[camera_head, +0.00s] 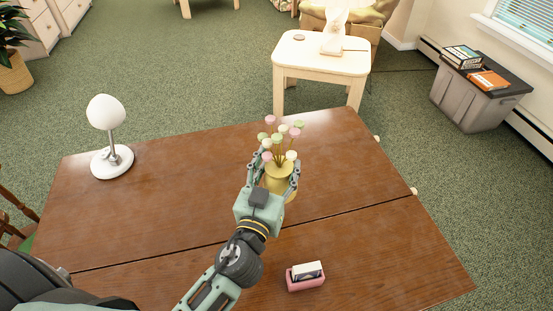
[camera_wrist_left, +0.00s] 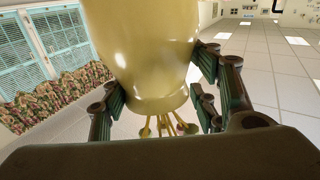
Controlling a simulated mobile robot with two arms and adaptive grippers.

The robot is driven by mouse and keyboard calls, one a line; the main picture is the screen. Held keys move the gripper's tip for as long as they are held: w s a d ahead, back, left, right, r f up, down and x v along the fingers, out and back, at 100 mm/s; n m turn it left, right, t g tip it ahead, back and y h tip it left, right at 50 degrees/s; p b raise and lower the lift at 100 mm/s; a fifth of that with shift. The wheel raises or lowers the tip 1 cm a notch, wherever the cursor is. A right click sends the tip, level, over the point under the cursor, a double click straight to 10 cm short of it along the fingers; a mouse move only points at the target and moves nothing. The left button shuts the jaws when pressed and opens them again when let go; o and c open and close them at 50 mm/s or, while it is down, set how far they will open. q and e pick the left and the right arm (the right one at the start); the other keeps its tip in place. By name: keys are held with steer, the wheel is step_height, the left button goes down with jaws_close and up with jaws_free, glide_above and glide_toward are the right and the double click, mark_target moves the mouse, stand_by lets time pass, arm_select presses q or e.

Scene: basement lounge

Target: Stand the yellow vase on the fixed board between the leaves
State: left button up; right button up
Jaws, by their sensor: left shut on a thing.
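The yellow vase (camera_head: 279,176), with several pink, green and white ball flowers, is held upright in my left gripper (camera_head: 276,182). The fingers are on both sides of its body. In the left wrist view, the vase (camera_wrist_left: 155,60) fills the middle, between the fingers (camera_wrist_left: 165,100). Its base is hidden in the head view by the gripper, and I cannot tell if it touches the wood. The brown table (camera_head: 180,205) has one clear seam running across it; the vase appears over the part beyond this seam. I cannot tell which part is the fixed board. My right gripper is not in view.
A white lamp (camera_head: 110,140) stands at the table's far left. A pink holder (camera_head: 305,277) with a white-and-black block sits on the near part. The wood around the vase is mostly clear. A small pale table (camera_head: 322,62) stands beyond the far edge.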

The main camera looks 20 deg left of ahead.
arm_select(q)
steer(key=w+d+r+m+h+b, duration=0.1)
steer(key=w+d, duration=0.2)
steer(key=w, duration=0.3)
steer(key=w+d+r, duration=0.1)
steer(key=w+d, duration=0.2)
steer(key=w, duration=0.4)
steer(key=w+a+f+b, duration=0.3)
steer(key=w+a+f, duration=0.2)
steer(key=a+f, duration=0.5)
steer(key=shift+w+a+f, duration=0.2)
steer(key=shift+a+f, duration=0.05)
steer(key=shift+f, duration=0.1)
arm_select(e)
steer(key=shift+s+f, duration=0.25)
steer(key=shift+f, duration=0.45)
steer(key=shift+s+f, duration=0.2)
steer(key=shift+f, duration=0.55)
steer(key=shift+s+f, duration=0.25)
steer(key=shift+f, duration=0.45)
arm_select(q)
steer(key=shift+f, duration=0.1)
steer(key=o, duration=1.6)
steer(key=shift+c, duration=0.2)
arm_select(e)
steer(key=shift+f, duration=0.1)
